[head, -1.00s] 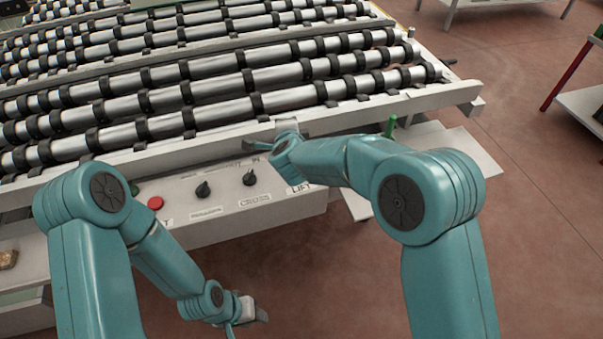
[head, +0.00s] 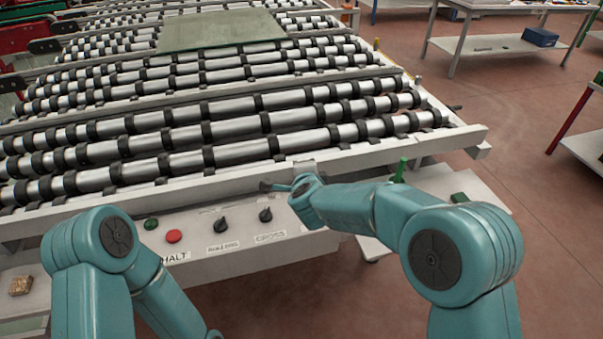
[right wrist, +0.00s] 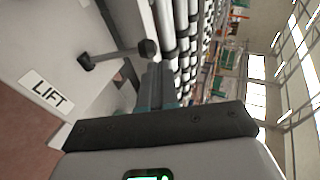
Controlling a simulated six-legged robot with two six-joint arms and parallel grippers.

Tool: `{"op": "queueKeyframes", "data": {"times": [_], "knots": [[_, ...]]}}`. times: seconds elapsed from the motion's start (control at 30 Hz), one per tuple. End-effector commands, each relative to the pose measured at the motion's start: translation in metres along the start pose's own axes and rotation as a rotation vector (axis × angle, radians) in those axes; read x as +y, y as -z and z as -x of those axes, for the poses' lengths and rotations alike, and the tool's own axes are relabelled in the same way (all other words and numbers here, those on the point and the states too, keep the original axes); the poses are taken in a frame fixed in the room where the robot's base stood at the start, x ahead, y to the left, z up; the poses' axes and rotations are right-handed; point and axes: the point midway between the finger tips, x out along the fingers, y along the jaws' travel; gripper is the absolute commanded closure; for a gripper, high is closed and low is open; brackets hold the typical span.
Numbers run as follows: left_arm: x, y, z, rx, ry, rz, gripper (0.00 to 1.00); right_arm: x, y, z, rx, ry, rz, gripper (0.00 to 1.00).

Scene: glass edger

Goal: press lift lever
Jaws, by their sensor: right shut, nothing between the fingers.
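The lift lever shows in the right wrist view as a grey bar with a dark round knob (right wrist: 147,48), above the white LIFT label (right wrist: 46,93). In the head view a small dark part of it (head: 268,186) shows left of my right wrist. My right gripper (right wrist: 160,82) is shut and empty. Its fingers are just below the knob in the wrist picture; I cannot tell whether they touch it. In the head view my wrist covers most of this gripper and the LIFT label. My left gripper is below the head picture, out of view.
The panel has a red button (head: 174,236), a green button (head: 151,224) and two black knobs (head: 221,225). A roller conveyor (head: 215,140) fills the space behind, with a glass pane (head: 220,32) at the far end. A green upright piece (head: 400,168) stands beside my right arm.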

Motion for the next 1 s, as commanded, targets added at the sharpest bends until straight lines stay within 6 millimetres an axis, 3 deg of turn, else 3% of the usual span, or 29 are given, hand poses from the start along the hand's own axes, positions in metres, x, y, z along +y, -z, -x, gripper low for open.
{"op": "queueKeyframes", "data": {"times": [0.3,0.5,1.0], "knots": [[-0.004,0.0,-0.011,0.0,0.0,0.0,0.62,-0.015,0.001,0.054,-0.003,0.005,-0.001,1.0],[-0.004,0.0,-0.012,0.0,0.0,0.0,0.62,-0.02,0.002,0.08,-0.002,0.002,-0.001,1.0],[-0.004,0.0,-0.012,0.0,0.0,0.0,0.62,-0.02,0.0,0.089,-0.002,0.001,0.001,1.0]]}}
